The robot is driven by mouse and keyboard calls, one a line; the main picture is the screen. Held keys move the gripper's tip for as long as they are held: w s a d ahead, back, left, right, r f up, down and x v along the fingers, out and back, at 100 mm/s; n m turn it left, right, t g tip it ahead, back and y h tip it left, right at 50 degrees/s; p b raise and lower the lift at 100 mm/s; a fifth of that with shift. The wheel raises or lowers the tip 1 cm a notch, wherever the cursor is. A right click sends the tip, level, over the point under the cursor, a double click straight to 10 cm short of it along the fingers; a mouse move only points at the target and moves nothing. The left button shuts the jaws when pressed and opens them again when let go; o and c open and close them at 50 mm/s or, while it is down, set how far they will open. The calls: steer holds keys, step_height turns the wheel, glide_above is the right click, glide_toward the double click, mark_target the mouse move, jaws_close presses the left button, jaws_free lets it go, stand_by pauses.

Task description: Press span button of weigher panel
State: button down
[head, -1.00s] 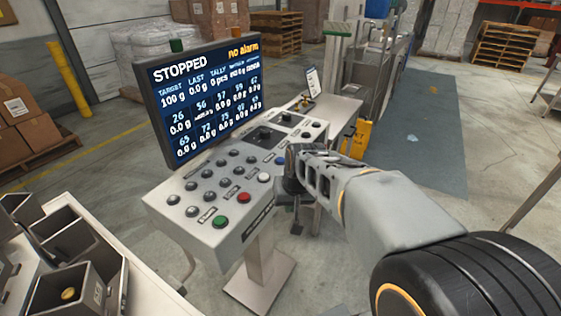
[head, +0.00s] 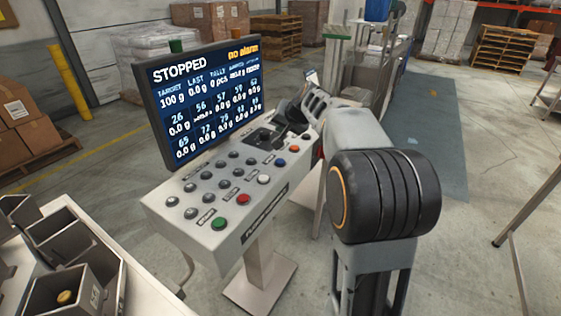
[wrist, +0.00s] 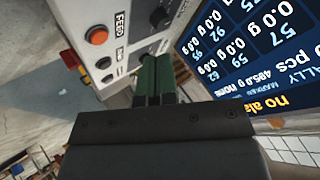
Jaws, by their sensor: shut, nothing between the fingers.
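The weigher panel (head: 215,215) is a pale sloped console with rows of dark buttons and a few coloured ones; its screen (head: 205,95) reads STOPPED and no alarm. It also shows in the wrist view (wrist: 125,25), upside down, with a FEED label, an orange button (wrist: 97,36) and dark buttons (wrist: 103,62). I cannot read which button is span. My gripper (wrist: 155,60) is shut and empty, its dark green fingers over the panel's far end. I cannot tell whether the tips touch it. In the head view my arm hides part of that end.
Open metal bins (head: 60,290) stand at the lower left. A bench with machinery (head: 355,75) is behind my arm. Boxes (head: 20,125) and a yellow post (head: 68,77) are at the left. Floor (head: 470,230) at the right is mostly clear.

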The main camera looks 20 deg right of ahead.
mark_target(282, 160)
steer(key=shift+f, duration=0.1)
step_height(282, 160, down, 9)
steer(key=b, duration=0.7)
stand_by(2.2)
steer(key=shift+f+b, duration=0.3)
steer(key=shift+b, duration=0.25)
steer(key=shift+f+b, duration=0.4)
steer(key=shift+f, duration=0.05)
stand_by(0.5)
steer(key=shift+r, duration=0.2)
steer(key=shift+r+p, duration=0.65)
steer(key=shift+r, duration=0.05)
steer(key=shift+r, duration=0.1)
steer(key=shift+r+p, duration=1.9)
steer(key=shift+r, duration=0.55)
